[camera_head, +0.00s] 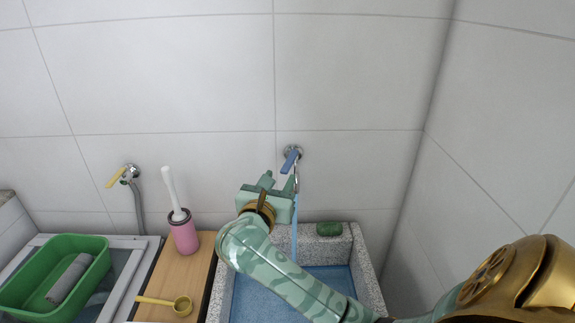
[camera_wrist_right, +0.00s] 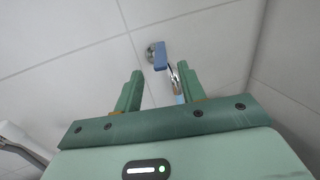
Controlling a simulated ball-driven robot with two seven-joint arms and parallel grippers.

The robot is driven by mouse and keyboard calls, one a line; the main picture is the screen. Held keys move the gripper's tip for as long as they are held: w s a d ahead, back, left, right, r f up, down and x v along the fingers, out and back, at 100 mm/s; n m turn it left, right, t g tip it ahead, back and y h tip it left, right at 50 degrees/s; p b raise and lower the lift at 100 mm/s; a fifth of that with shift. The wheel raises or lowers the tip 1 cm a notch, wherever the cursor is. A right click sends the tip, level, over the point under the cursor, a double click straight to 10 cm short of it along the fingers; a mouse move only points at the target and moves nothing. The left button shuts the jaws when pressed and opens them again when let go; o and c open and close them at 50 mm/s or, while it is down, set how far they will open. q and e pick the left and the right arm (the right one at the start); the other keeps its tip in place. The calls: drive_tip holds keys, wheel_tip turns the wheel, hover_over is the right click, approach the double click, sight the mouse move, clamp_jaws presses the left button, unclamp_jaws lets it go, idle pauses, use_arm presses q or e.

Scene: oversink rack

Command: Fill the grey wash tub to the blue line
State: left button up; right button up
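The speckled grey stone tub (camera_head: 366,268) is below the tap against the wall. Its inside looks blue, with water or a blue bottom; I see no separate blue line, and my right arm hides part of it. A tap with a blue lever (camera_head: 290,161) is on the wall above it and also shows in the wrist view (camera_wrist_right: 161,56). A bluish stream of water (camera_head: 294,240) runs from it down into the tub. My right gripper (camera_head: 281,185) is just below the lever, open and empty; its fingers are spread in the wrist view (camera_wrist_right: 160,88). My left gripper is out of view.
A dark green sponge (camera_head: 329,229) lies on the tub's back rim. To the left, a wooden board (camera_head: 171,275) holds a pink holder with a white-handled brush (camera_head: 184,231) and a yellow ladle (camera_head: 181,306). Further left are a green basin (camera_head: 88,246) and a yellow-levered tap (camera_head: 118,177).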

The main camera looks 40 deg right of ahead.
sight(287, 164)
drive_tip(key=x, duration=0.7)
drive_tip(key=shift+w+d, duration=0.2)
drive_tip(key=shift+d, duration=0.1)
drive_tip(key=shift+c, duration=0.3)
clamp_jaws()
